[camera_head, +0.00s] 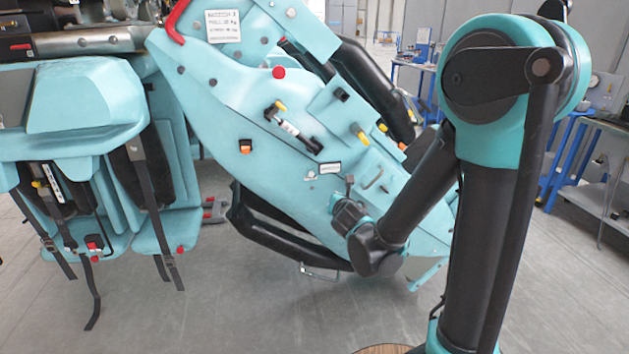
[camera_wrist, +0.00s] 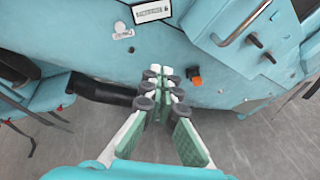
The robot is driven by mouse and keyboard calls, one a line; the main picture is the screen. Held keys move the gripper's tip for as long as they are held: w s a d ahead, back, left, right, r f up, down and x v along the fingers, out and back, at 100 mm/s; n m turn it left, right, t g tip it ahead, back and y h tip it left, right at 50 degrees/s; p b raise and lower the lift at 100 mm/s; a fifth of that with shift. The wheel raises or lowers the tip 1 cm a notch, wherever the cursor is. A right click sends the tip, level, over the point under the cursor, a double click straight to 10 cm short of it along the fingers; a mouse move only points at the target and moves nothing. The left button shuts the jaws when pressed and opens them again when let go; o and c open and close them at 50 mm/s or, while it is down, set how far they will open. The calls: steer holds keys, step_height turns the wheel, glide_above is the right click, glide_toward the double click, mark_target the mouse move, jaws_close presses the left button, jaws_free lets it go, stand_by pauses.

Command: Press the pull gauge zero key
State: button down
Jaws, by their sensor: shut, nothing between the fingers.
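I cannot surely identify the pull gauge or its zero key in either view. A black device with a yellow end and a white label (camera_head: 292,130) lies on the teal panel (camera_head: 240,95) in the head view; I cannot tell whether it is the gauge. My gripper (camera_head: 338,198) is in front of the lower part of this panel, partly hidden by its own wrist. In the wrist view my gripper (camera_wrist: 166,78) is shut and empty. A small orange and black part (camera_wrist: 194,77) is just right of the fingertips; I cannot tell whether they touch the panel.
A label plate (camera_wrist: 150,11) and a silver latch (camera_wrist: 123,30) are above the fingers. A bar handle (camera_wrist: 241,23) juts out at the upper right. Black tubular bars (camera_head: 285,232) run below the panel. Seats with hanging straps (camera_head: 150,190) are at left. Grey floor is open in front.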

mark_target(311, 176)
steer(key=a+n, duration=0.2)
steer(key=a+n+y, duration=0.1)
steer(key=a, duration=0.1)
steer(key=a+r+n+y, duration=0.1)
steer(key=n, duration=0.1)
steer(key=shift+a+n+t, duration=0.3)
steer(key=shift+a+t, duration=0.1)
steer(key=shift+w, duration=0.15)
steer(key=x, duration=1.2)
steer(key=shift+w+a+r, duration=0.1)
steer(key=shift+w+r, duration=0.25)
steer(key=shift+w, duration=0.1)
steer(key=shift+w+a, duration=0.15)
steer(key=shift+w, duration=0.3)
